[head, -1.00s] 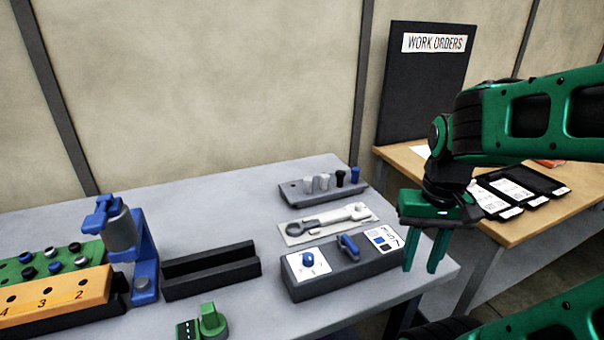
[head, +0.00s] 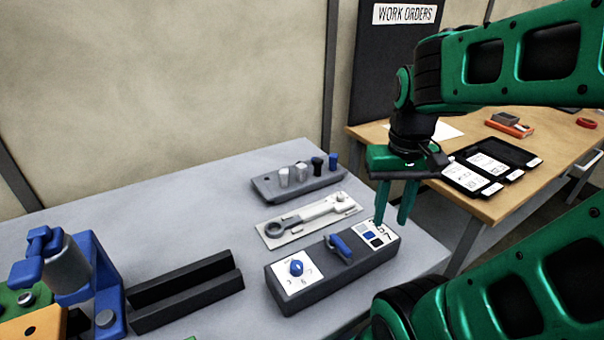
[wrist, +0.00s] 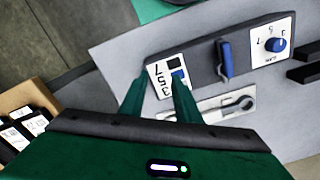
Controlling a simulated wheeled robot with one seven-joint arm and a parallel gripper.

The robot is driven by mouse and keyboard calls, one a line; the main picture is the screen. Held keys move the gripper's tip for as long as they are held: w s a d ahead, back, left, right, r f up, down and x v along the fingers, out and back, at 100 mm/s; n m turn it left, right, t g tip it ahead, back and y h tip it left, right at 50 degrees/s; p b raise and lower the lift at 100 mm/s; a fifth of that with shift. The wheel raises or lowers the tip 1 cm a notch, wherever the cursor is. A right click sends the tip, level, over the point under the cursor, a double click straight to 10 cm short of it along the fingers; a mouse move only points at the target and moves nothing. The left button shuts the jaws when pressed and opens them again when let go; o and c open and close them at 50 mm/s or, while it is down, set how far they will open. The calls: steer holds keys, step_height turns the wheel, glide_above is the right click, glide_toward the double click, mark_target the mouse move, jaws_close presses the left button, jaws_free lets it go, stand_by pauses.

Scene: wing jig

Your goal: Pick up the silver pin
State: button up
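Two light, silvery pins stand in the grey pin rack (head: 268,190) at the back of the grey table: a left pin (head: 283,177) and a right pin (head: 301,172). I cannot tell for sure which is the silver one. A black pin (head: 317,166) and a blue pin (head: 333,162) stand to their right. My gripper (head: 391,222) is open and empty, pointing down, to the right of and apart from the rack, by the right end of the dial box. In the wrist view its fingers (wrist: 158,88) show apart with nothing between them; the rack is not visible there.
A grey box (head: 330,268) with a blue dial and lever sits in front of a white tray with a wrench (head: 312,215). A black channel (head: 185,290) and a blue clamp stand (head: 85,270) are left. A wooden table (head: 480,205) with black trays is right.

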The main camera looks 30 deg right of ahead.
steer(key=w+r+n, duration=0.2)
steer(key=w, duration=0.6)
steer(key=w+r+n, duration=0.2)
steer(key=w+r, duration=0.1)
steer(key=w, duration=0.6)
steer(key=n, duration=0.3)
glide_toward(301, 165)
steer(key=shift+s, duration=0.15)
steer(key=shift+d+f, duration=0.15)
steer(key=shift+f, duration=5.05)
jaws_close()
